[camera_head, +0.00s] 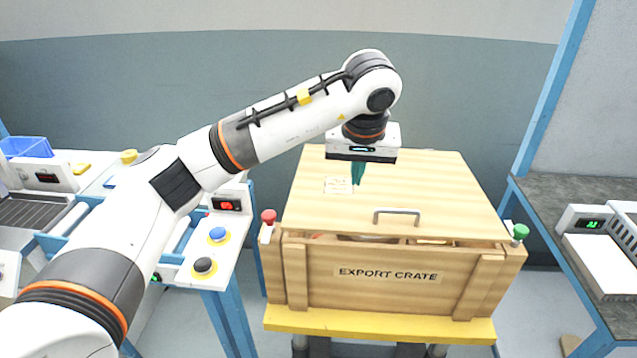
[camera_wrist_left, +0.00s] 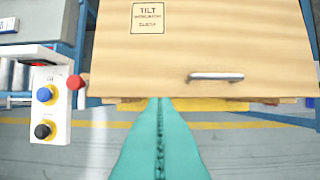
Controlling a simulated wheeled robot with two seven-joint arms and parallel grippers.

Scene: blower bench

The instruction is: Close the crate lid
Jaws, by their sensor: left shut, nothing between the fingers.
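The wooden export crate (camera_head: 310,271) stands on a yellow-topped stand. Its pale wood lid (camera_head: 438,185) covers the top and has a grey handle (camera_head: 397,212) near its front edge. A narrow dark gap shows between the lid's front edge and the crate's front wall, with some contents just visible inside. My left gripper (camera_head: 358,183) points down in front of or over the lid's middle, behind the handle in the picture; its teal fingers are shut and empty. In the left wrist view the fingertips (camera_wrist_left: 160,100) appear at the lid's (camera_wrist_left: 245,40) near edge. Whether they touch it is unclear.
A red knob (camera_head: 268,216) and a green knob (camera_head: 520,232) flank the crate's front corners. A button panel (camera_head: 213,240) with blue and black buttons stands left of it. A grey-topped bench (camera_head: 560,190) with a white device is on the right.

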